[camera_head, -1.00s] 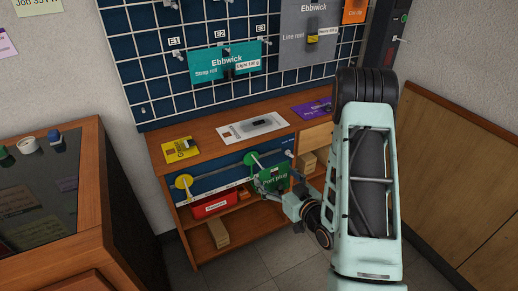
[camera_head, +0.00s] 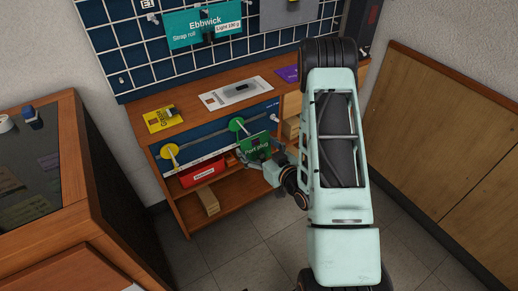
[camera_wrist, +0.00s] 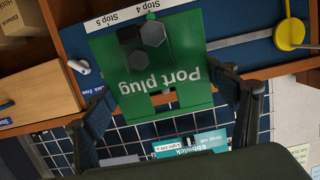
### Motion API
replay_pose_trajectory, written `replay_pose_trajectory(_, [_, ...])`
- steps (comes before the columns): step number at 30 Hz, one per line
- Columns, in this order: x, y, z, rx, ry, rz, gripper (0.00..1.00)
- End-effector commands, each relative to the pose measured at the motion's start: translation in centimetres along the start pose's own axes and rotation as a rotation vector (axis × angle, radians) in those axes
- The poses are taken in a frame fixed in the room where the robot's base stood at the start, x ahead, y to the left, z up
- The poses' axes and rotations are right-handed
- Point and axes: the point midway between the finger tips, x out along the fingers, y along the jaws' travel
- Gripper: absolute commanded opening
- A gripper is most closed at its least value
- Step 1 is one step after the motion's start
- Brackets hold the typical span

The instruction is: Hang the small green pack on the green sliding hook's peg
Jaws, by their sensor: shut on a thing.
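The small green pack (camera_head: 254,147), a flat card reading "Port plug", is gripped by my gripper (camera_head: 250,163) in front of the bench. In the wrist view the pack (camera_wrist: 150,70) looks upside down between my two dark fingers (camera_wrist: 166,102), with grey hexagonal plugs on it. The green sliding hook (camera_head: 237,124) is a round green plate on the bench's front rail, just up and left of the pack in the head view. In the wrist view the pack covers most of it; a small green bit (camera_wrist: 151,16) shows at the pack's edge. I cannot tell whether pack and peg touch.
The yellow sliding hook (camera_head: 169,151) is further left on the rail (camera_head: 205,137); it also shows in the wrist view (camera_wrist: 290,34). A red box (camera_head: 201,174) and a cardboard box (camera_head: 208,201) sit on shelves below. "Stop" labels (camera_wrist: 113,19) line the rail panel.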

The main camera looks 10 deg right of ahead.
Motion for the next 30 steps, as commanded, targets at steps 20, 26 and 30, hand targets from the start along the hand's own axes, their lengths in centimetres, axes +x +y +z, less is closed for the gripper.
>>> replay_pose_trajectory(20, [4.1,-0.1,-0.7,-0.001,0.002,-0.002,0.54])
replay_pose_trajectory(26, [5.3,0.0,-0.4,-0.001,0.002,-0.001,0.54])
replay_pose_trajectory(30, [6.0,0.0,-0.3,0.000,0.002,-0.001,0.54])
